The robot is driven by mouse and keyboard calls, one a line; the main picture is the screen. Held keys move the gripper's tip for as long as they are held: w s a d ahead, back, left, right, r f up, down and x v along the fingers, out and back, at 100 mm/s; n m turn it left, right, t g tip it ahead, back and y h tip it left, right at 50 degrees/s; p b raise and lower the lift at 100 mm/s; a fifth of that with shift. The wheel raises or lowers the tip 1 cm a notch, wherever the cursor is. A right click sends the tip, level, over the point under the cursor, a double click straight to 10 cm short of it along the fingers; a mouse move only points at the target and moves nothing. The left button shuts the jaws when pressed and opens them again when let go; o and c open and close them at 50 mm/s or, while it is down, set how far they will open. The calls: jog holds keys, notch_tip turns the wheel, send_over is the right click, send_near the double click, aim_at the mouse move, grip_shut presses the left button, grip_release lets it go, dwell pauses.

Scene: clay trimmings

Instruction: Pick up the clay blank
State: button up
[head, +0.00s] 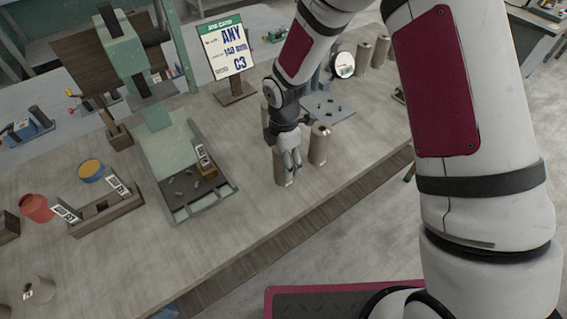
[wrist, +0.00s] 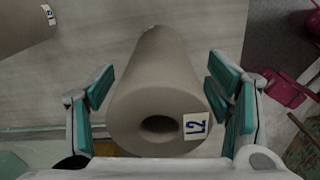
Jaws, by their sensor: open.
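A grey-brown clay blank (wrist: 158,88), a cylinder with a dark round hole in its top and a white label reading L2, stands between my fingers in the wrist view. My gripper (wrist: 162,98) is open, with one teal-padded finger on each side of the blank.
Another clay cylinder (head: 319,145) stands just right of my gripper, with more (head: 372,55) farther back. A green press (head: 165,130) with scraps on its base is to the left. A sign (head: 227,50) stands behind. The table's front edge is close to the blank.

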grip_shut()
dwell(0.3)
